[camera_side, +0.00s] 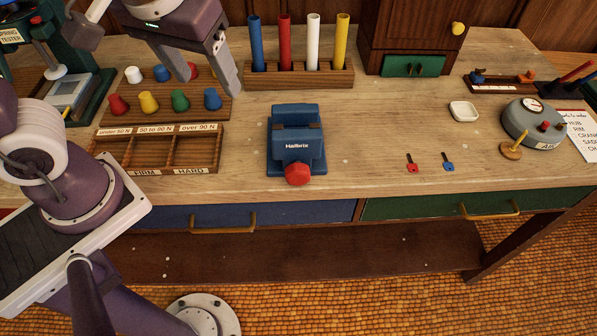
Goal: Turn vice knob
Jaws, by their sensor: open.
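The blue vice (297,142), labelled Hallbrix, stands upright near the middle of the wooden bench. Its red knob (297,174) is on the front side, facing the bench's front edge. My gripper (211,88) is at the upper left, above the board of coloured pegs, with its two grey fingers apart and nothing seen between them. It is to the left of and behind the vice, clear of the knob.
A rack of coloured tubes (298,76) stands behind the vice. A sorting tray (158,150) lies to its left. Small red (412,163) and blue (448,162) keys lie to its right. The bench (365,125) around the vice is mostly bare.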

